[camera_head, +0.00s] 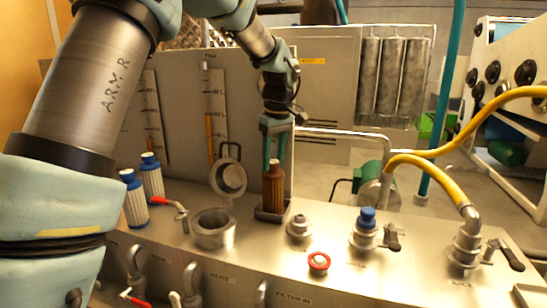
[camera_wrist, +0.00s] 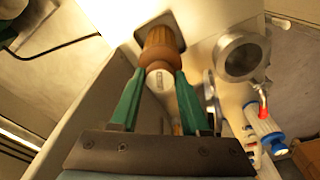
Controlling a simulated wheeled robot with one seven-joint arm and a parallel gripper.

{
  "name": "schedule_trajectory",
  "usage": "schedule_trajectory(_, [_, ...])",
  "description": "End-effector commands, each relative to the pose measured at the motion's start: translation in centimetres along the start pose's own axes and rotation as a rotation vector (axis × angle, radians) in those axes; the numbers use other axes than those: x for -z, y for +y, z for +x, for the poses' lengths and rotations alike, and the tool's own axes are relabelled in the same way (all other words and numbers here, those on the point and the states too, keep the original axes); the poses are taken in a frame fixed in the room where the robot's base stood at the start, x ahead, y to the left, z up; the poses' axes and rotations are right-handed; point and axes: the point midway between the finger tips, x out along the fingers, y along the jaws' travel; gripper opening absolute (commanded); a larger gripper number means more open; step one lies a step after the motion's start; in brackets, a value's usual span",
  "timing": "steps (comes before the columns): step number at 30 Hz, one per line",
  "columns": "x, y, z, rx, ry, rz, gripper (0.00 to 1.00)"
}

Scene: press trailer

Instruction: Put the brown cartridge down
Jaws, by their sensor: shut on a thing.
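The brown cartridge (camera_head: 273,188) stands upright with its lower end in a dark square tray (camera_head: 261,212) on the steel bench. In the wrist view the brown cartridge (camera_wrist: 160,50) has its pale end toward the camera, and its far end is at the dark square opening. My gripper (camera_head: 274,165) is above it with its green fingers pointing down around its top. In the wrist view the fingers of my gripper (camera_wrist: 158,92) lie on both sides of the cartridge, shut on it. Whether its bottom touches the tray floor is hidden.
Left of the tray are an open round housing (camera_head: 214,232) with its raised lid (camera_head: 229,178) and a red-handled valve (camera_head: 178,210). Two blue-capped white cartridges (camera_head: 133,200) stand further left. Right are a metal knob (camera_head: 299,226), a red-rimmed button (camera_head: 319,262) and a blue-topped valve (camera_head: 366,222). An upright panel stands behind.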

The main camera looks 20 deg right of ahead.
Motion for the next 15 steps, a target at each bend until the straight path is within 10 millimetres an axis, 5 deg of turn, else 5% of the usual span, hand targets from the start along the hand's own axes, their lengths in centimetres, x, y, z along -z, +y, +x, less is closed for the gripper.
schedule_trajectory(7, [-0.04,0.03,0.32,-0.001,0.001,0.0,0.0])
schedule_trajectory(8, [-0.05,0.01,0.31,0.0,0.0,0.0,0.48])
schedule_trajectory(15, [-0.04,0.01,0.26,0.0,0.0,0.0,0.75])
